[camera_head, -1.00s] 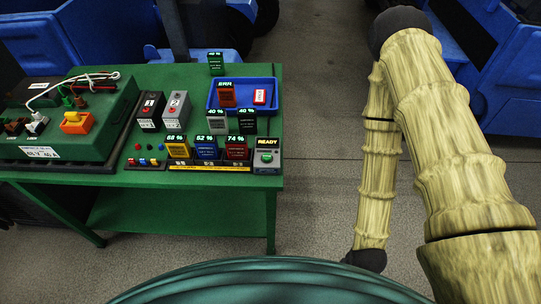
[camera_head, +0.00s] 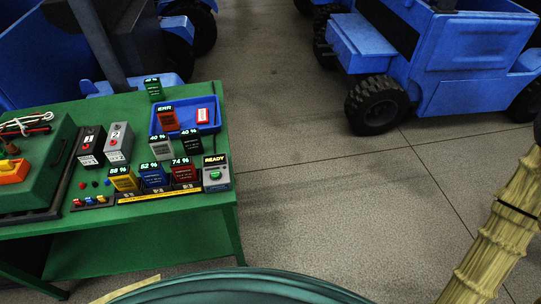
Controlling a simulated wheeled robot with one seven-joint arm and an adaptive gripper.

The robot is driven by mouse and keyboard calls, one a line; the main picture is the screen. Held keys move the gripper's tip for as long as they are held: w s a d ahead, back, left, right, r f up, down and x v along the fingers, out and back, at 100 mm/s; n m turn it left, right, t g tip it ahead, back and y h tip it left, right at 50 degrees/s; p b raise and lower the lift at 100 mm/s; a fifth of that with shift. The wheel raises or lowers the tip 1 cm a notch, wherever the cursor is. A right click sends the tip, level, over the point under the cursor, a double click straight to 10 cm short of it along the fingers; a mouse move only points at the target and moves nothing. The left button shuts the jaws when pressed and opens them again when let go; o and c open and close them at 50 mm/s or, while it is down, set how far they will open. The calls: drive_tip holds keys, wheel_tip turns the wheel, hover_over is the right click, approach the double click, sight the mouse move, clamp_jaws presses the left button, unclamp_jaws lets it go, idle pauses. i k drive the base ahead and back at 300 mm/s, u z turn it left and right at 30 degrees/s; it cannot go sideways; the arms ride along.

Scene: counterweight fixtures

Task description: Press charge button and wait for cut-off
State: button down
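A grey charger unit with a green button (camera_head: 215,175) stands at the right end of the charging strip (camera_head: 150,193), and its display reads READY. A yellow battery (camera_head: 123,182), a blue battery (camera_head: 152,176) and a red battery (camera_head: 184,172) stand in the strip with percentage displays above them. A grey battery (camera_head: 162,151), a black battery (camera_head: 191,143) and a green battery (camera_head: 154,91) stand behind. My gripper is not in view. Only part of my arm shows at the lower right, well away from the table.
A blue tray (camera_head: 211,127) holds a red battery marked ERR (camera_head: 167,119) and a red-and-white item (camera_head: 202,116). Two numbered boxes (camera_head: 118,143) and a green case (camera_head: 40,165) stand left on the green table (camera_head: 205,205). Blue vehicles (camera_head: 470,60) stand behind. The floor right of the table is clear.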

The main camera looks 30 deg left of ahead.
sight(215, 174)
drive_tip(key=z, duration=0.8)
drive_tip(key=k, duration=1.05)
drive_tip(key=u, duration=2.1)
